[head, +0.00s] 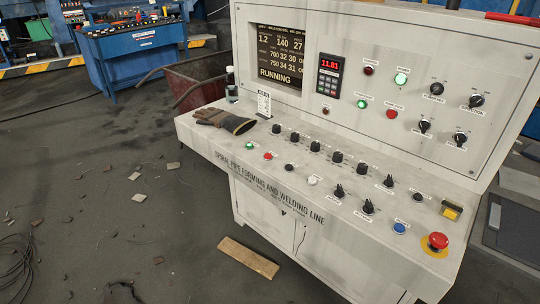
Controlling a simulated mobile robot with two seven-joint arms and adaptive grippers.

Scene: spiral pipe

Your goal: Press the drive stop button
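The control console (215,142) fills the middle and right, with a sloped desk and an upright panel. On the desk's front row, a small red button (268,155) sits right of a green button (249,146). Another red button (391,113) is on the upright panel, right of a green one (361,103). A large red mushroom button (437,241) on a yellow ring is at the desk's right end. The labels are too small to read, so I cannot tell which is drive stop. The screen (280,52) reads RUNNING. Neither gripper is in view.
A work glove (225,120), a bottle (232,88) and a small card (264,105) are at the desk's left end. Black knobs, a white button (312,180) and a blue button (399,228) share the desk. A wooden board (248,258) and debris lie on the floor.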

